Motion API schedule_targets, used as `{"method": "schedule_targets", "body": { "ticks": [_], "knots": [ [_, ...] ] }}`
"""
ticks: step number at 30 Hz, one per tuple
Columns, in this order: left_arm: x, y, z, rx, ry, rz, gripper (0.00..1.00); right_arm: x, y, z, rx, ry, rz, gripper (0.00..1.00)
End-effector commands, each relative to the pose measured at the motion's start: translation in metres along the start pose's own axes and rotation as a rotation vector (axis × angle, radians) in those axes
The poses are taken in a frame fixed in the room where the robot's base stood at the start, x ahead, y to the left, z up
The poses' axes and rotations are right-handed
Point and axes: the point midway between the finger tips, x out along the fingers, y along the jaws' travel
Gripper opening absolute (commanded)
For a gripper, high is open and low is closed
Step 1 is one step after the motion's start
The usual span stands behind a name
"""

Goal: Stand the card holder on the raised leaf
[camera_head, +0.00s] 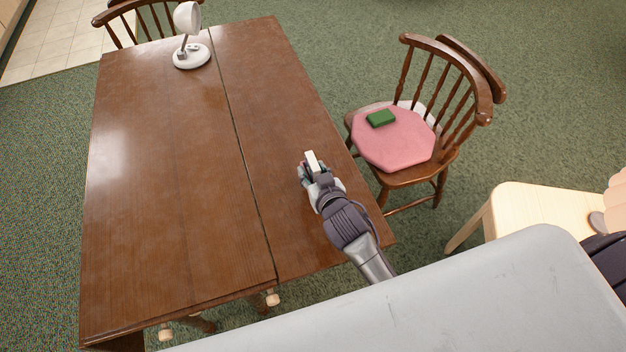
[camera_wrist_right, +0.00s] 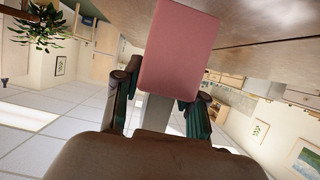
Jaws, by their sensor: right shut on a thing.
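My right gripper (camera_head: 312,178) is over the right-hand section of the brown wooden table, near that section's right edge. It is shut on the card holder (camera_head: 312,161), which shows a small pale end in the head view. In the right wrist view the card holder (camera_wrist_right: 180,50) shows a broad pink face, with a grey part between the fingers (camera_wrist_right: 158,110). The raised leaf (camera_head: 262,95) appears to be the section right of the long seam, level with the rest. I cannot tell whether the holder touches it. My left gripper is not in view.
A white lamp (camera_head: 190,52) stands at the table's far end. The rest of the tabletop (camera_head: 160,180) is bare. A chair (camera_head: 440,90) with a pink cushion (camera_head: 395,145) and a green box (camera_head: 381,118) stands right of the table. A pale wooden piece (camera_head: 530,205) is at lower right.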

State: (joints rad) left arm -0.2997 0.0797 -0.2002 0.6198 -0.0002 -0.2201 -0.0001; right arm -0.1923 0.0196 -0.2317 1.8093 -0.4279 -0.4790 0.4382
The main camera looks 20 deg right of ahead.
Motion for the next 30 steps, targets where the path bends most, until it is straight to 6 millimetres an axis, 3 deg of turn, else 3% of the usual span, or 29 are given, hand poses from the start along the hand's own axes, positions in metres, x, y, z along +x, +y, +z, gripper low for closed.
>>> {"method": "schedule_targets", "body": {
  "ticks": [8, 20, 21, 25, 30],
  "knots": [
    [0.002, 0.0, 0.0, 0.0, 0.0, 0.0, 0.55, 0.014, -0.001, 0.034, -0.001, -0.002, 0.0, 0.07],
    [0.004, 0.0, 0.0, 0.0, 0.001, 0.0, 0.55, 0.016, 0.0, 0.04, 0.0, 0.0, 0.0, 0.07],
    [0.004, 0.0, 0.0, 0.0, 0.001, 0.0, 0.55, 0.016, 0.0, 0.04, 0.0, -0.002, 0.0, 0.42],
    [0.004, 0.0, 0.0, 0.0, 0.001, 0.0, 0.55, 0.016, 0.0, 0.04, -0.001, -0.002, 0.0, 0.64],
    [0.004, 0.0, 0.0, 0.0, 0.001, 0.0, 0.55, 0.016, 0.0, 0.04, -0.001, -0.001, 0.0, 0.66]
  ]
}}
